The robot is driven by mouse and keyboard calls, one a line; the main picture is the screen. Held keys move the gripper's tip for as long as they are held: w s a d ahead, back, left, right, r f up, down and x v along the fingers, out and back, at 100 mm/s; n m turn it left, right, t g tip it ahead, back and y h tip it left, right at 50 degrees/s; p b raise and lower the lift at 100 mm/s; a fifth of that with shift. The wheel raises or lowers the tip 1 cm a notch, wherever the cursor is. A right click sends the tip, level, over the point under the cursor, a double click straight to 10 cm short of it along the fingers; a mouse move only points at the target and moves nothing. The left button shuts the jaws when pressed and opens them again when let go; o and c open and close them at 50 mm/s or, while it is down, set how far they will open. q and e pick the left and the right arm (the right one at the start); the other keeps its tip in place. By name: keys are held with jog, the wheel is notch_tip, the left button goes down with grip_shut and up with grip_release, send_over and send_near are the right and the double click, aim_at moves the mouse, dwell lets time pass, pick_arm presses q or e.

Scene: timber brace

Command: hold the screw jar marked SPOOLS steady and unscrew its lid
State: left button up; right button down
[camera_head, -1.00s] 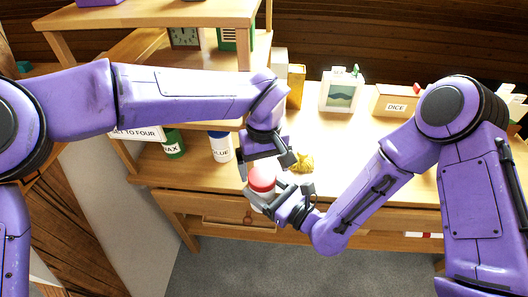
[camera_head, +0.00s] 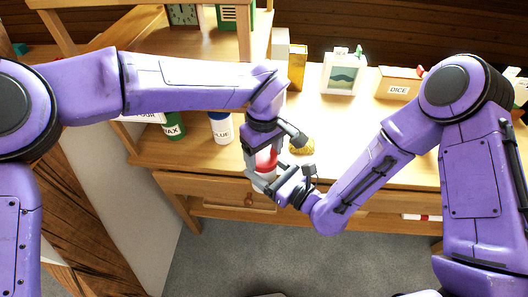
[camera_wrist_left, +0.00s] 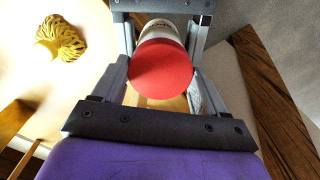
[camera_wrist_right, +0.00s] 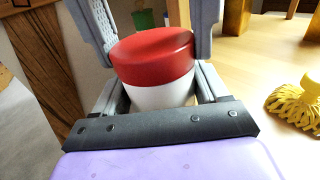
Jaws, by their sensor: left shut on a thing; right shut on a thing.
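The screw jar has a white body (camera_wrist_right: 162,95) and a red lid (camera_head: 265,159). It is held upright over the front edge of the desk. My left gripper (camera_head: 264,152) comes from above and is shut on the lid; in the left wrist view its fingers flank the red lid (camera_wrist_left: 160,68). My right gripper (camera_head: 262,180) comes from the right and is shut on the white body. In the right wrist view the lid (camera_wrist_right: 152,55) sits on the body between the left fingers. Dark lettering shows on the body in the left wrist view, but I cannot read it.
A yellow ribbed object (camera_head: 302,145) lies on the desk just behind the jar. A white GLUE bottle (camera_head: 221,128) and a green WAX container (camera_head: 173,126) stand to the left. A DICE box (camera_head: 398,84) and a picture-fronted box (camera_head: 341,75) stand farther back. A drawer is below.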

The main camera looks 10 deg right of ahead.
pick_arm(q)
jog(key=n, duration=0.6)
jog(key=shift+d+r, duration=0.1)
jog(key=shift+d, duration=0.1)
jog(key=n, duration=0.6)
jog(key=shift+w, duration=0.15)
jog(key=n, duration=0.6)
jog(key=shift+a, duration=0.1)
jog(key=n, duration=0.5)
jog(key=shift+r, duration=0.1)
jog(key=n, duration=0.3)
jog(key=o, duration=1.1)
jog(key=shift+a, duration=0.1)
jog(key=shift+o, duration=0.2)
